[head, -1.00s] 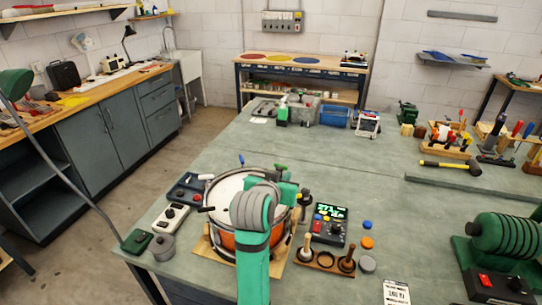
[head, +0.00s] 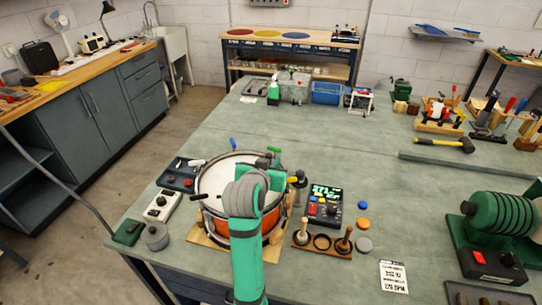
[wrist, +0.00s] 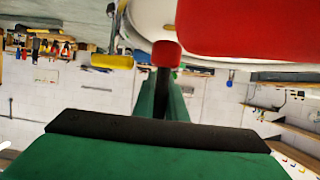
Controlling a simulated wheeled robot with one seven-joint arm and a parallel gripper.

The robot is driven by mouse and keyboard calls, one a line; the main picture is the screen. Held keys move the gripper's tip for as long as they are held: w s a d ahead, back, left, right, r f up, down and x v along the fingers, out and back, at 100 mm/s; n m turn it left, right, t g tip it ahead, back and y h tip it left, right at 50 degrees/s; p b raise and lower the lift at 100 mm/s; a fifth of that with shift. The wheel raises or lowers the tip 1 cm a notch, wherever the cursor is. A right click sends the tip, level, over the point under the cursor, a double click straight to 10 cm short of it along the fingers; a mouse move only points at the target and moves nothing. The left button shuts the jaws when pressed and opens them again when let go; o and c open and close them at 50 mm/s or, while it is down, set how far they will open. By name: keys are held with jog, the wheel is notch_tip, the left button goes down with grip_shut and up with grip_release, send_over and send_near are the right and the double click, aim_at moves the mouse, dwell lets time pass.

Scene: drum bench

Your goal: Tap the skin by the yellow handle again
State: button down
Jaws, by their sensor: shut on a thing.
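The drum (head: 212,221) stands on a wooden board, its pale skin (head: 214,176) partly hidden by my arm. The yellow handle (head: 293,180) is at the drum's right rim; a yellow handle also shows at upper left in the wrist view (wrist: 112,61). My gripper (wrist: 164,88) is shut on a dark-stemmed tapper with a red tip (wrist: 166,53). The tip is beside the pale rim area in the wrist view; whether it touches the skin I cannot tell. A large red shape (wrist: 255,28), close to the lens, hides part of the drum.
Blue (head: 232,143) and green (head: 274,150) handles stand at the far rim. Right of the drum are a tuner box (head: 325,207) and a wooden rack (head: 330,253) with an empty hole between two wooden-handled tools. Control boxes stand at left.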

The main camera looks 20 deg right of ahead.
notch_tip(320, 180, down, 2)
jog(key=shift+f, duration=0.1)
jog(key=shift+r, duration=2.8)
